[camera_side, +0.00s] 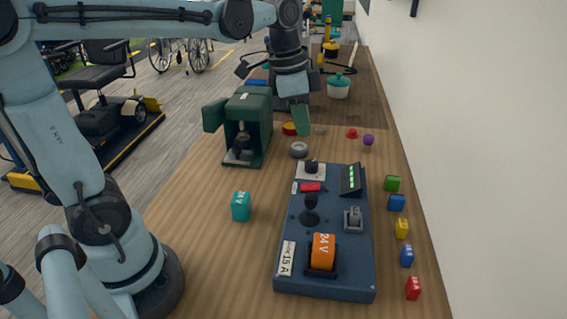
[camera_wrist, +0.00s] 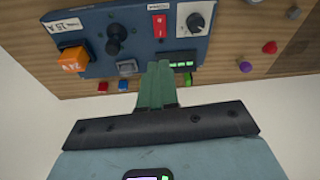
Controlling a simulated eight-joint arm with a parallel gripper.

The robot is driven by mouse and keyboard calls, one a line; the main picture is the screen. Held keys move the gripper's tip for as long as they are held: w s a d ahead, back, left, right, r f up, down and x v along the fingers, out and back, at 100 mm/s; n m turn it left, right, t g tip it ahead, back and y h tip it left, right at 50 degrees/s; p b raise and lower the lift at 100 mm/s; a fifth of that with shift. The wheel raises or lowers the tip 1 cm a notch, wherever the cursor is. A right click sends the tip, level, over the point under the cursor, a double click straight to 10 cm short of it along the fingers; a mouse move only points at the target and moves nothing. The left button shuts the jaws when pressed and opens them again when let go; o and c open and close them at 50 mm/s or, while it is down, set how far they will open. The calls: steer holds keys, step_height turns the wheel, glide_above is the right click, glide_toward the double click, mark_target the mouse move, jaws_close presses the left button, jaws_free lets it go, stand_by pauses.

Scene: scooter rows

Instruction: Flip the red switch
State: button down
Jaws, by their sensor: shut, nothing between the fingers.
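The red switch (camera_side: 311,187) is a small flat rocker on the dark blue control panel (camera_side: 345,276), near the panel's far end. In the wrist view the red switch (camera_wrist: 159,26) lies beyond my fingertips, and the panel (camera_wrist: 142,47) fills the upper part. My gripper (camera_side: 302,132) has its green fingers pointing down, above the table beyond the panel's far end in the side view. In the wrist view my gripper (camera_wrist: 159,66) is shut and empty, its tips overlapping the edge of the green-lit display (camera_wrist: 181,64). It appears apart from the switch.
The panel also carries a black knob (camera_side: 312,167), a joystick (camera_side: 310,212), a grey switch (camera_side: 353,219) and an orange 24V block (camera_side: 323,250). Several coloured blocks line its right side. A teal block (camera_side: 241,206) and a green machine (camera_side: 248,120) stand to the left. The wall is close at right.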

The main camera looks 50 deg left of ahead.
mark_target(317, 187)
steer(key=shift+m+g, duration=0.4)
steer(key=shift+m, duration=0.2)
steer(key=w+f, duration=0.1)
steer(key=f, duration=0.3)
steer(key=w+d+f, duration=0.1)
steer(key=f, duration=0.4)
steer(key=w+f, duration=0.1)
steer(key=f, duration=0.3)
steer(key=shift+d+f, duration=0.25)
